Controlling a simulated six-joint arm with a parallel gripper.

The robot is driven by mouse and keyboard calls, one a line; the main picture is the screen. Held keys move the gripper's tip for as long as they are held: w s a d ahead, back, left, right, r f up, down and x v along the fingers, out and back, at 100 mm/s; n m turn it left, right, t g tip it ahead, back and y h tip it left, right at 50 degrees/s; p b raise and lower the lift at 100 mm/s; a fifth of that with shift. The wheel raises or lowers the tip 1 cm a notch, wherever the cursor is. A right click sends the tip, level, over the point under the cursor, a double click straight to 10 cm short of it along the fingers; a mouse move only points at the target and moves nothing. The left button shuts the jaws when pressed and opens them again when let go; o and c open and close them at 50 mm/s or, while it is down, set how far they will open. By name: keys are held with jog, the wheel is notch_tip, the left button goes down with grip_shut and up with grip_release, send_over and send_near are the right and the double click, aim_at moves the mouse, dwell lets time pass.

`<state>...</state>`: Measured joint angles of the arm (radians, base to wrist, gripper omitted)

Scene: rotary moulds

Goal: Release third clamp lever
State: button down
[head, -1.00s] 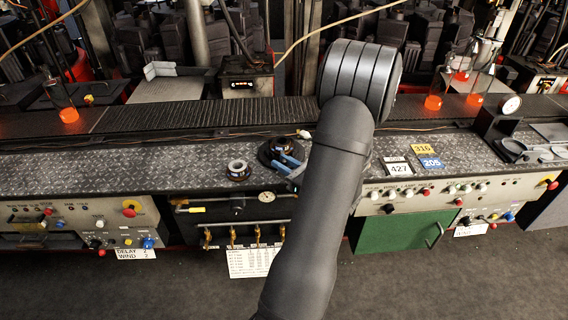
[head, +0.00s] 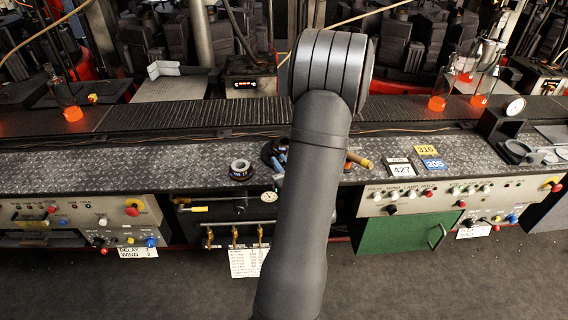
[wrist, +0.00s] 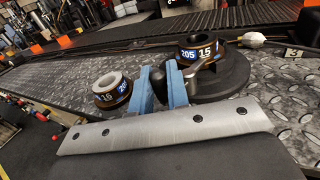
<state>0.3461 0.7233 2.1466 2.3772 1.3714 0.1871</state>
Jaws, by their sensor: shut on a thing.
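A round black mould base (wrist: 222,82) stands on the diamond-plate bench, bearing a dark ring marked 205 and 15 (wrist: 200,48). In the head view my arm partly hides this base (head: 268,153). My gripper (wrist: 162,82) has its blue fingers at the base's near left edge. In the head view only bits of the gripper (head: 279,165) show left of my arm. I cannot tell which lever is which.
A loose ring marked 16 (wrist: 111,90) stands left of the gripper; it also shows in the head view (head: 240,169). A gauge (head: 515,107) stands at far right.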

jog(key=shift+w+a+m+t+h, duration=0.15)
jog(key=shift+a+m+t+h, duration=0.15)
jog(key=shift+m+h, duration=0.6)
jog(key=shift+w+a+m+t+h, duration=0.1)
jog(key=shift+a+m+t+h, duration=0.3)
jog(key=shift+h, duration=0.8)
jog(key=shift+d+m+h, duration=0.15)
jog(key=shift+m+h, duration=0.15)
jog(key=c, duration=1.5)
grip_release()
jog(key=shift+o, duration=0.2)
jog(key=s+d, duration=0.2)
jog(key=s, duration=1.5)
jog(key=shift+d, duration=0.1)
